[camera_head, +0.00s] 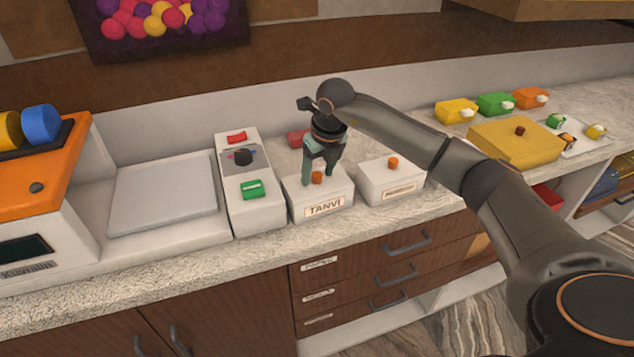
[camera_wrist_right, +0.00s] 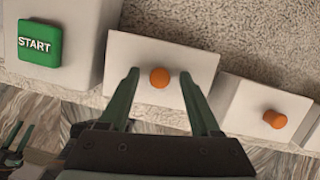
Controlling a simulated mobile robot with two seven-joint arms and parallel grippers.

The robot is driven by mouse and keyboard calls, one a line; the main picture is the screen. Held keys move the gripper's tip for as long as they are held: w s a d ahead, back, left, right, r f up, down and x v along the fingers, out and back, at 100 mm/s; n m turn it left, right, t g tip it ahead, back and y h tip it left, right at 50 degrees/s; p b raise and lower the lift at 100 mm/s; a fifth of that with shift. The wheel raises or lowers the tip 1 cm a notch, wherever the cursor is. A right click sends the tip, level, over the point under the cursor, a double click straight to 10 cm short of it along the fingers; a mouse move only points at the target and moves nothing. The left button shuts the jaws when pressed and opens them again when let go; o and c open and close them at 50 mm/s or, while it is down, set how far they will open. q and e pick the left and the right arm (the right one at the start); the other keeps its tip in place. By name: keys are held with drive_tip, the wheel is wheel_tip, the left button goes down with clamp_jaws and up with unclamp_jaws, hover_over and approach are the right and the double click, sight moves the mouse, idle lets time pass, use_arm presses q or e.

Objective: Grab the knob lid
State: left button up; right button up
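Two white boxes with orange knobs stand on the counter. The left one (camera_head: 322,201) bears the label TANVI and has an orange knob (camera_head: 317,177) on its top. The other box (camera_head: 390,184) has a knob (camera_head: 393,162) too and stands to its right. My right gripper (camera_head: 318,181) is over the TANVI box, pointing down, with its fingers apart on either side of the knob. In the right wrist view the same knob (camera_wrist_right: 160,77) shows between the open fingertips (camera_wrist_right: 160,72), with gaps on both sides.
A white panel (camera_head: 262,212) with a green START button (camera_wrist_right: 40,43) stands just left of the TANVI box. A yellow box with a dark knob (camera_head: 515,143) lies farther right. A reddish item (camera_head: 297,138) is behind the gripper. A flat tray (camera_head: 163,193) lies at left.

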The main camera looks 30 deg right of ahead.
clamp_jaws()
drive_tip(key=shift+r, duration=0.1)
idle(0.5)
